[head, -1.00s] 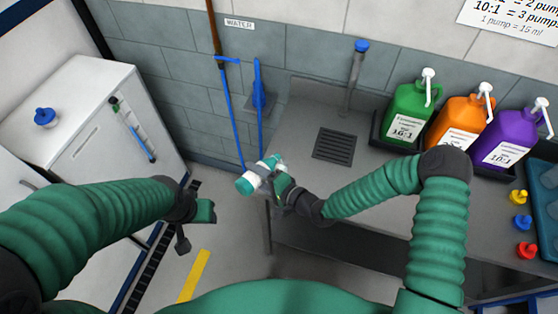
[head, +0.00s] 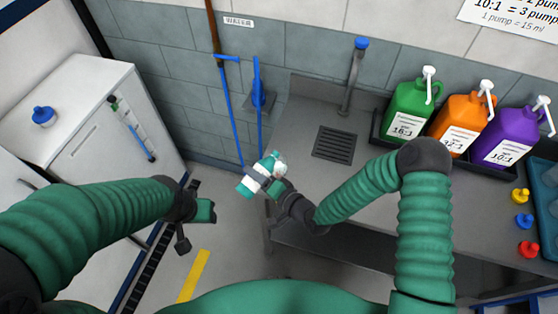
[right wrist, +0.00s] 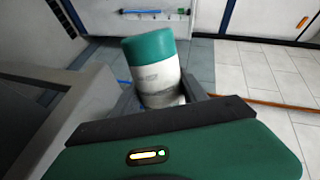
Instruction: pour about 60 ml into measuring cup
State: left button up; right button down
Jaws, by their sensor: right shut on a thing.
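My right gripper (head: 271,184) is shut on a white bottle-like cylinder with teal ends (head: 250,184). It holds the cylinder tilted in the air off the left end of the counter. In the right wrist view the cylinder (right wrist: 157,82) stands between the two fingers with its teal end up; its lower part is hidden. My left gripper (head: 198,228) hangs over the floor to the left, apart from the cylinder; its finger opening is unclear. I cannot pick out a measuring cup for certain.
Green (head: 407,108), orange (head: 459,122) and purple (head: 508,135) pump jugs stand in a dark tray at the counter's back right. Yellow, blue and red small pieces (head: 522,222) lie in front. A tap (head: 354,75) rises behind a drain grate (head: 335,144). A blue-topped item (head: 43,116) sits on the white cabinet.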

jog(key=shift+w+a, duration=0.1)
dwell(0.6)
jog(key=shift+f+n+b, duration=0.3)
jog(key=shift+f+b, duration=0.1)
jog(key=shift+f, duration=0.25)
jog(key=shift+f+n+t, duration=0.1)
jog(key=shift+n+t, duration=0.2)
jog(key=shift+w, duration=0.1)
jog(key=shift+d, duration=0.2)
